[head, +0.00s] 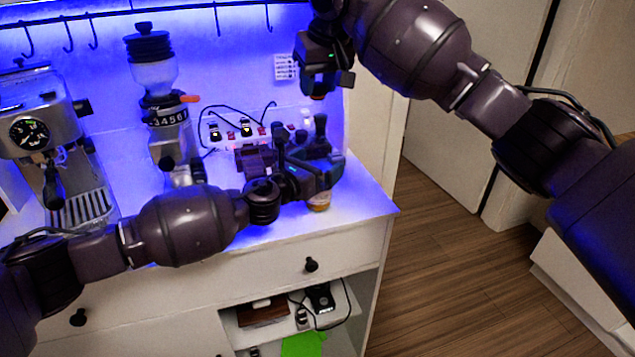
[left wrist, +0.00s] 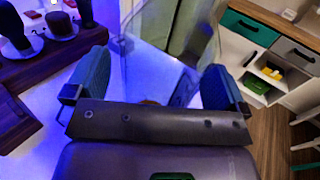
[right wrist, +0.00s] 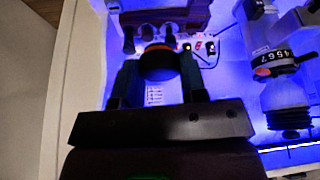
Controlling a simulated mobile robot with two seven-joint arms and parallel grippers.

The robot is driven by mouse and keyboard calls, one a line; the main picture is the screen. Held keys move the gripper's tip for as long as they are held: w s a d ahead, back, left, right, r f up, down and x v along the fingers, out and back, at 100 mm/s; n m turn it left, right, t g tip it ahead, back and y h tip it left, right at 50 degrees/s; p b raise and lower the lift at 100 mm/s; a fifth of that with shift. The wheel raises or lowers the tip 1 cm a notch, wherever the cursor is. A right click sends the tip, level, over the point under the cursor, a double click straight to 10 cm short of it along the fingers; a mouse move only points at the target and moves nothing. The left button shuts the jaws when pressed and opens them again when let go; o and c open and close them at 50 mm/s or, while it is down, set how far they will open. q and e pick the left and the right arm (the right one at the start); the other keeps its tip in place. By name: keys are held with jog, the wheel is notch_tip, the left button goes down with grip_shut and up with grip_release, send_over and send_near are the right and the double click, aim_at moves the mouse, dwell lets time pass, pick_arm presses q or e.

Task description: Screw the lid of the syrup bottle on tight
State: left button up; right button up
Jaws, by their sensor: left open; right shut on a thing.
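The syrup bottle (head: 319,202) stands near the counter's right front corner in the head view; only its amber lower part shows clearly below my left gripper (head: 318,165). My left gripper is open at the bottle, and whether its fingers touch the bottle I cannot tell. In the left wrist view the blue fingers stand wide apart with a clear, see-through shape (left wrist: 150,50) between them, perhaps the bottle. My right gripper (head: 322,85) is above the left one, apart from the bottle. It is shut on a dark round lid (right wrist: 158,65) with an orange edge.
A coffee grinder (head: 153,80) and an espresso machine (head: 42,120) stand to the left on the counter. A power strip (head: 240,130) with cables lies behind the left gripper. The counter's right edge is close to the bottle, with open floor beyond.

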aim_at(321, 99)
pick_arm(q)
jog(key=c, duration=1.4)
jog(key=shift+o, duration=0.2)
pick_arm(e)
jog(key=shift+f, duration=2.5)
jog(key=shift+f, duration=0.15)
jog(key=shift+f, duration=0.75)
jog(key=shift+f, duration=0.55)
